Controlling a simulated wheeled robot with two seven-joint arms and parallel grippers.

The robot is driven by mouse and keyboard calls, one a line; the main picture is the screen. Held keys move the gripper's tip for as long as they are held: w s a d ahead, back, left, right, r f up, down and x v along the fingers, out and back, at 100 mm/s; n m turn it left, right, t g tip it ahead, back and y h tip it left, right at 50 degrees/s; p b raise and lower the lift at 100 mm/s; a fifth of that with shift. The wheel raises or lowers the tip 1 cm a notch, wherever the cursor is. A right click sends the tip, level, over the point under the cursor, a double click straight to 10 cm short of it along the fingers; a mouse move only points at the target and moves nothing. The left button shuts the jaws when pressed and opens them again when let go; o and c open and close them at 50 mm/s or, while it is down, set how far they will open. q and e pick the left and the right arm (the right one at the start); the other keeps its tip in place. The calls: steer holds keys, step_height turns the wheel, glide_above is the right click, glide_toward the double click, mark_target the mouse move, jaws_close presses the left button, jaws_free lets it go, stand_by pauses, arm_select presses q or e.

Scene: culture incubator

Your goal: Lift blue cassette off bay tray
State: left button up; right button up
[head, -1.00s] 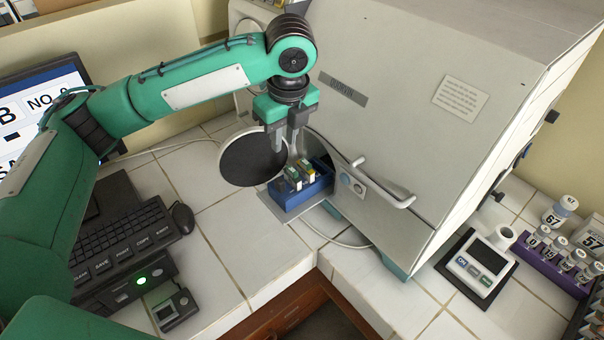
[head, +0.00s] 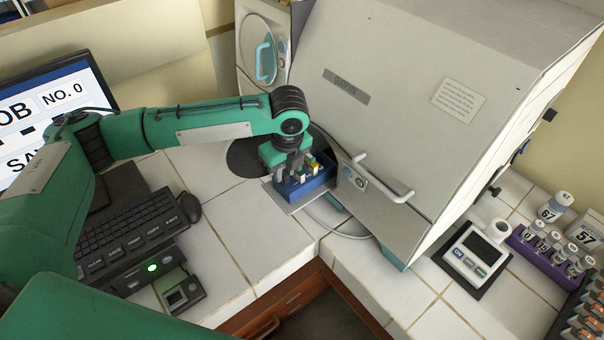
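The blue cassette (head: 312,186) is an open-topped box with several small white, yellow and green items standing in it. It sits on the grey bay tray (head: 283,199) in front of the incubator (head: 400,110). My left gripper (head: 290,177) points down at the cassette's left part, with its grey fingers low at the box. The fingertips are partly hidden, so I cannot tell whether they touch or grip it. My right gripper is not in view.
A round dark disc (head: 243,158) lies behind the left gripper. A keyboard (head: 130,232) and mouse (head: 190,207) are to the left. A scale (head: 475,258) and a purple vial rack (head: 540,257) stand at the right. White tiles in front of the tray are clear.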

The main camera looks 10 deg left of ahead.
arm_select(q)
jaws_close()
stand_by(0.3)
